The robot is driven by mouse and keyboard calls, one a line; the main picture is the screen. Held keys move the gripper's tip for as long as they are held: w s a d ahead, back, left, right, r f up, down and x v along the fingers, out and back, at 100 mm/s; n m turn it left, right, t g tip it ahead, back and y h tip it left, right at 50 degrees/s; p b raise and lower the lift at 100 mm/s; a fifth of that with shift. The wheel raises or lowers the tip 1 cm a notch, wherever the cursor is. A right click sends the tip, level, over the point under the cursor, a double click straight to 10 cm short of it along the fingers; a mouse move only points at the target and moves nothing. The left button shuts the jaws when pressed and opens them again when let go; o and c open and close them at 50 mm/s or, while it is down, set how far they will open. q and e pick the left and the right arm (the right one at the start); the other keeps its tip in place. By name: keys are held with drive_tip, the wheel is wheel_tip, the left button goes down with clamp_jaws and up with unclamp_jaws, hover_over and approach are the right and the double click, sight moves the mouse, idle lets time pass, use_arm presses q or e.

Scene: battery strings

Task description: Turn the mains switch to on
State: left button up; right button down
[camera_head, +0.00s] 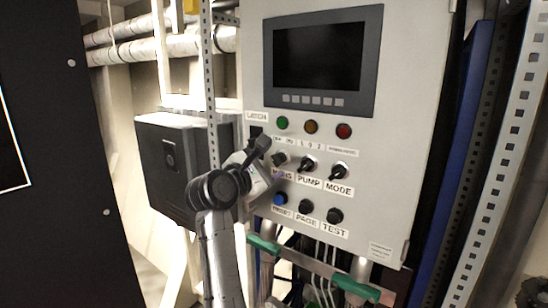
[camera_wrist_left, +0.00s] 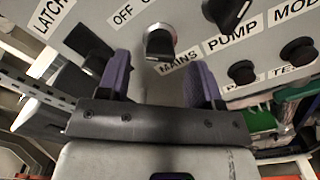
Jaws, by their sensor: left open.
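In the head view the mains switch (camera_head: 279,159) is partly covered by my left gripper (camera_head: 271,161). In the left wrist view my left gripper (camera_wrist_left: 162,82) is open and empty, with its two purple-padded fingers apart. The knob lies ahead of the gap between them, and no contact shows. My right gripper is not in view.
The grey panel (camera_head: 395,100) carries a dark screen (camera_head: 328,52), lamps, the PUMP knob (camera_head: 307,164), the MODE knob (camera_head: 339,172) and a button row below. A black box (camera_head: 168,160) and a perforated upright stand left. Cables and green-ended pipes lie below.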

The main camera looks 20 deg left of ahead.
sight(274, 162)
use_arm(q)
drive_tip(key=shift+x, duration=1.55)
drive_tip(key=shift+c, duration=0.3)
drive_tip(key=c, duration=0.9)
drive_tip(key=shift+p, duration=0.3)
